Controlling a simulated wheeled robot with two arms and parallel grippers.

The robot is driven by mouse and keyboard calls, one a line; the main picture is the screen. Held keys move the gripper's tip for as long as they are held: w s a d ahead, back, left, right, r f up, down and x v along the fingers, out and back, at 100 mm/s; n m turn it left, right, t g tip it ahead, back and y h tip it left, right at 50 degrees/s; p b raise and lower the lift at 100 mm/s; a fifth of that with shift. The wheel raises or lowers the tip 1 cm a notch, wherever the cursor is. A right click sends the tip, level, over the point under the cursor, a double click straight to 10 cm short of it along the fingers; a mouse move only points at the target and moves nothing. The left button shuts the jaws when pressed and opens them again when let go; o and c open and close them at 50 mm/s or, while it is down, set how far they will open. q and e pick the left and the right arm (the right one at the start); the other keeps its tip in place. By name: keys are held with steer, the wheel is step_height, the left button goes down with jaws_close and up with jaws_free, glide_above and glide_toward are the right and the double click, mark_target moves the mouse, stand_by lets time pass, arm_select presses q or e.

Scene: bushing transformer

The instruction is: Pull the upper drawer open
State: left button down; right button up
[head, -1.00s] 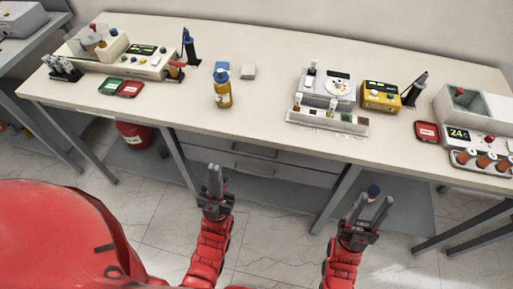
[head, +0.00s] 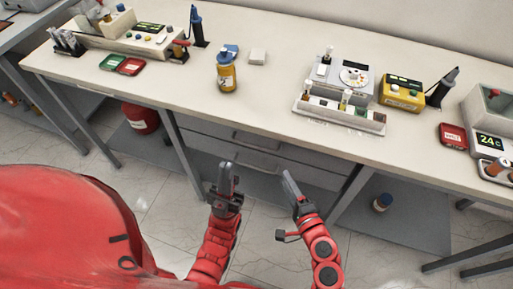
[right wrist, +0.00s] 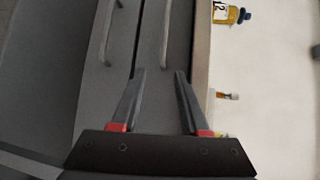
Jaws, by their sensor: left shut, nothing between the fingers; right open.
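The upper drawer (head: 215,132) is a grey front under the white tabletop, and it looks shut. Its bar handle (head: 255,142) shows in the head view, and the handle also shows near the top of the right wrist view (right wrist: 165,35). The lower drawer's handle (head: 262,168) is below it, left of it in the right wrist view (right wrist: 107,32). My right gripper (head: 288,175) is open and empty. Its fingertips (right wrist: 159,72) point toward the upper handle, apart from it. My left gripper (head: 227,168) is shut and empty, in front of the drawers' left part.
The tabletop (head: 270,95) overhangs the drawers, carrying a yellow bottle (head: 226,72), a white instrument (head: 345,80) and a yellow box (head: 402,92). Table legs (head: 182,152) stand either side.

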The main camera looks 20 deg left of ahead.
mark_target(253, 145)
steer(key=shift+n+g+y, duration=0.3)
steer(key=shift+g+y, duration=0.1)
steer(key=shift+y, duration=0.4)
steer(key=shift+s+a+r+p+x, duration=0.15)
steer(key=shift+s+a+p+x, duration=0.2)
steer(key=shift+x, duration=2.55)
steer(key=shift+s+a+r+p+x, duration=0.25)
steer(key=shift+p+x, duration=0.25)
steer(key=shift+x, duration=2.45)
steer(key=shift+s+a+p+x, duration=0.25)
steer(key=shift+a+p+x, duration=0.15)
steer(key=shift+x, duration=2.5)
jaws_close()
